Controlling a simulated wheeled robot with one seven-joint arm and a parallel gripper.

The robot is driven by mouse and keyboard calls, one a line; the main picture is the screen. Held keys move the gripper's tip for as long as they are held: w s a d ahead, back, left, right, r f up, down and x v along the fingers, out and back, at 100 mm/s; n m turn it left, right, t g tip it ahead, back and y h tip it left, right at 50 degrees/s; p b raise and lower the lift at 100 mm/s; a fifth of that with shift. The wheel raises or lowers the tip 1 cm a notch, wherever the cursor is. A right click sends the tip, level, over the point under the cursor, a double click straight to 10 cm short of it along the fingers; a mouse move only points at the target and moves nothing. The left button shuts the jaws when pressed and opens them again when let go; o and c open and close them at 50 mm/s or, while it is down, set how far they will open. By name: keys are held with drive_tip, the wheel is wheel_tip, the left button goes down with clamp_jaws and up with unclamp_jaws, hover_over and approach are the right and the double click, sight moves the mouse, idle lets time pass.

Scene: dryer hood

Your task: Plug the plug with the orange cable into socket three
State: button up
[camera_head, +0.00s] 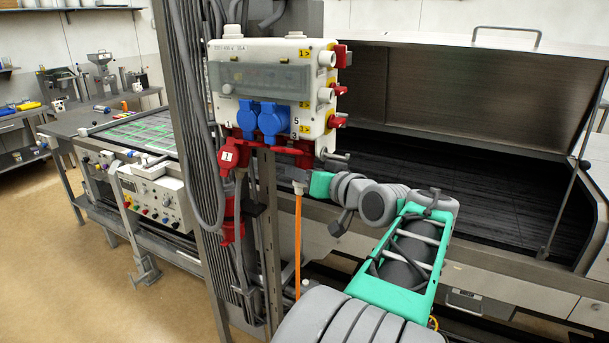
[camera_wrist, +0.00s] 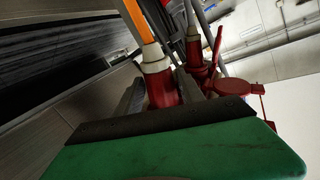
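The plug with the orange cable shows in the wrist view as a red body (camera_wrist: 162,90) with a pale collar, between the two fingers of my gripper (camera_wrist: 163,84). Its orange cable (camera_wrist: 133,22) leaves the collar; in the head view the orange cable (camera_head: 298,245) hangs straight down. My gripper (camera_head: 297,178) is shut on this plug, just below the socket box (camera_head: 258,55). Red sockets (camera_head: 290,146) line the underside of the box. My gripper hides most of the plug in the head view, and I cannot tell whether its front touches a socket. Small numbers mark the box.
Another red plug (camera_head: 230,156) with a dark cable sits under the box at left. Two blue sockets (camera_head: 257,119) are on the box front, red switches (camera_head: 341,56) on its right side. A metal post (camera_head: 185,130) with cables stands left. The open dryer hood (camera_head: 440,95) is behind.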

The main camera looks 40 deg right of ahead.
drive_tip(key=o, duration=0.3)
drive_tip(key=shift+f, duration=0.1)
drive_tip(key=b+v, duration=0.2)
drive_tip(key=v, duration=0.5)
drive_tip(key=shift+s, duration=0.4)
